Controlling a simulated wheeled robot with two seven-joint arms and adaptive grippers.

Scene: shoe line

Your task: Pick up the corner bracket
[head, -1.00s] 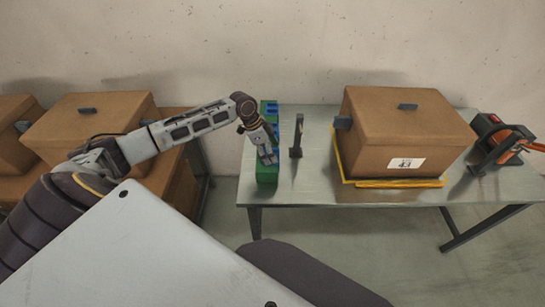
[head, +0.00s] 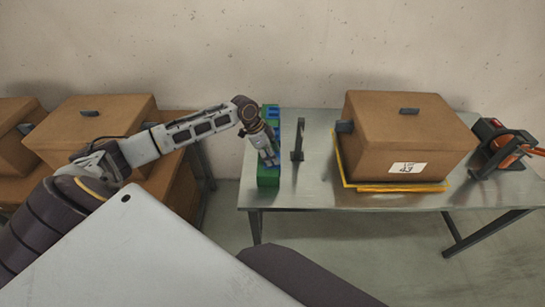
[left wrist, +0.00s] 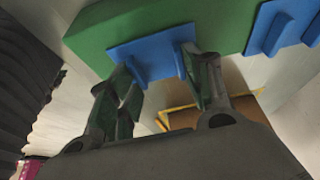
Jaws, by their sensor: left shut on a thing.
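The corner bracket is blue, with a flat plate and an upright flange; in the left wrist view the bracket (left wrist: 148,48) sits against the green holder (left wrist: 210,20). My left gripper (left wrist: 162,70) has its two fingers on either side of the bracket and is shut on it. In the head view my left gripper (head: 269,157) reaches down onto the green holder (head: 268,181) at the table's left end and hides the gripped bracket there. Whether the bracket is clear of the holder cannot be told. My right gripper is not in view.
Another blue bracket (left wrist: 275,28) is beside it on the holder. A dark upright stand (head: 298,142) is just right of the holder. A cardboard box (head: 398,135) on a yellow frame (head: 395,187) and a dark tool with an orange cable (head: 502,150) fill the table's right. More boxes (head: 85,130) stand left.

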